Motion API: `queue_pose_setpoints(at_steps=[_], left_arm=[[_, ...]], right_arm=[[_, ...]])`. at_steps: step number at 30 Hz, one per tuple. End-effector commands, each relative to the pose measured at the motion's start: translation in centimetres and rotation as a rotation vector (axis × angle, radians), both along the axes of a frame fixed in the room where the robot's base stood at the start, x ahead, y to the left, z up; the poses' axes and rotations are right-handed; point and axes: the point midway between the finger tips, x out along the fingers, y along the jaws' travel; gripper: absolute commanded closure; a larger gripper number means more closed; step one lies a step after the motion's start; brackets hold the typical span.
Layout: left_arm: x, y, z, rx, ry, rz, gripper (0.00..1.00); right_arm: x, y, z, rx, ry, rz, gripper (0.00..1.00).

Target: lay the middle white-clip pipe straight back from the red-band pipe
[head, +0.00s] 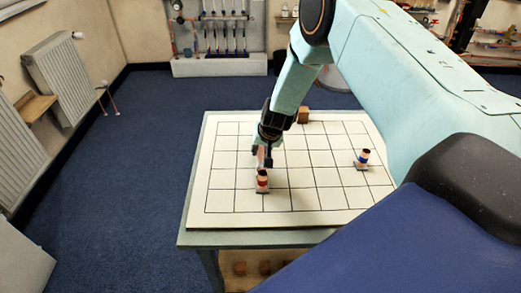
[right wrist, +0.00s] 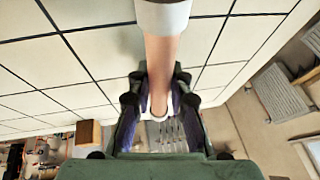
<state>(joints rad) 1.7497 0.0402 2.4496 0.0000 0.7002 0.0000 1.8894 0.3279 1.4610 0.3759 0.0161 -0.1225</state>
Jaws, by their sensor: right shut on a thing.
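The red-band pipe (head: 262,181) is a short copper piece with a red band, on the front left part of the gridded board. My right gripper (head: 267,150) is just behind it, low over the board. In the right wrist view the right gripper (right wrist: 157,98) is shut on a copper white-clip pipe (right wrist: 160,62), with a broad white collar at the top of the picture and a white rim at the end between the fingers. In the head view this pipe is mostly hidden; I cannot tell whether it touches the board or the red-band pipe. My left gripper is out of view.
A blue-band pipe (head: 363,158) stands on the right part of the gridded board (head: 225,195). A brown block (head: 303,116) is at the back edge. The cells between are clear. Several blocks lie on a shelf under the table.

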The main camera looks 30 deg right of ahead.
Motion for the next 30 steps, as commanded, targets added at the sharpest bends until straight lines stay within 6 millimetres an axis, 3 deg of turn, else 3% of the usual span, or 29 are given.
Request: queue_pose_setpoints(at_steps=[27, 28, 30], left_arm=[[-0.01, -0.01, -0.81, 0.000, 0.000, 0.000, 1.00], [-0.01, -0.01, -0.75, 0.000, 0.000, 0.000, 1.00], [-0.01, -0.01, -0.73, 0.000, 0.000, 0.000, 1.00]], right_arm=[[0.01, -0.03, -0.80, 0.000, -0.001, -0.001, 1.00], [0.01, -0.03, -0.75, 0.000, -0.001, -0.001, 0.79], [0.01, -0.02, -0.72, 0.000, -0.001, -0.001, 0.73]])
